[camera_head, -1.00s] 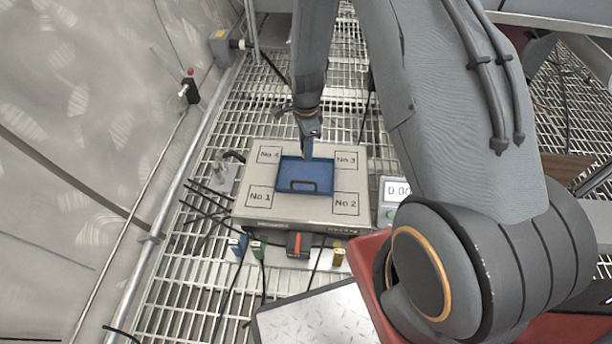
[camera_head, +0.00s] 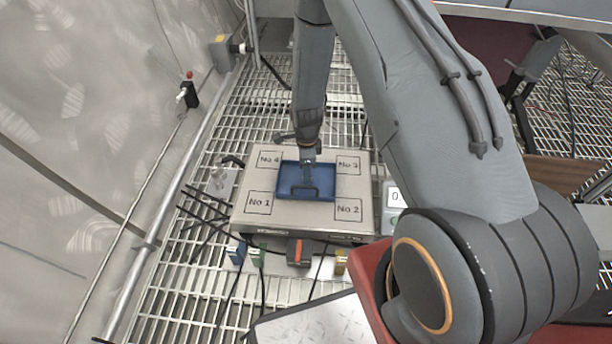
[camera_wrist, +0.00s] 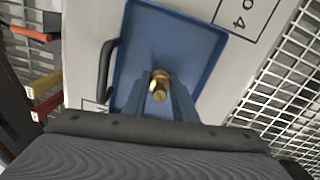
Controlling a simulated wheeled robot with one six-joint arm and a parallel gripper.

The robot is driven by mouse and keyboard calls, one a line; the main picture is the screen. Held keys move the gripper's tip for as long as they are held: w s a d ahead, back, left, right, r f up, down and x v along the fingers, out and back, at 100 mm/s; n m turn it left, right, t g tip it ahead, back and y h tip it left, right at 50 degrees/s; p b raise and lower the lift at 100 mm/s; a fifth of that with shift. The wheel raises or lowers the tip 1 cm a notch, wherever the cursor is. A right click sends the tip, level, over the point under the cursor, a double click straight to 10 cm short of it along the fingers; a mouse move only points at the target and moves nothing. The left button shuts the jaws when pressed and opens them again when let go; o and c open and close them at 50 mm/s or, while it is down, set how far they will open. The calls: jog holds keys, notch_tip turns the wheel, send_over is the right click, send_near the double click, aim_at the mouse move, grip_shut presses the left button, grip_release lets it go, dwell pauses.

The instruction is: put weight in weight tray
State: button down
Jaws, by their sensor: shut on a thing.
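The blue weight tray (camera_head: 322,193) lies on the light box top between the squares marked No.1 to No.4. It has a dark handle at its near side. It fills much of the wrist view too (camera_wrist: 203,46). My gripper (camera_head: 307,172) points down over the tray. In the wrist view my gripper (camera_wrist: 160,98) is shut on a small brass weight (camera_wrist: 159,84), held between the fingertips above the tray floor. I cannot tell whether the weight touches the tray. The weight is not clear in the head view.
The box (camera_head: 255,222) stands on a metal grating. A small display (camera_head: 396,196) is at its right, partly behind my arm. Several coloured blocks (camera_head: 299,250) and cables lie in front. A wall and pipe run along the left.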

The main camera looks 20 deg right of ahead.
jog(key=shift+f, duration=0.3)
jog(key=shift+f, duration=0.2)
jog(key=c, duration=1.4)
grip_release()
jog(key=shift+c, duration=0.2)
jog(key=shift+r, duration=0.1)
notch_tip(320, 180, up, 12)
jog(key=p, duration=0.5)
jog(key=shift+r, duration=0.2)
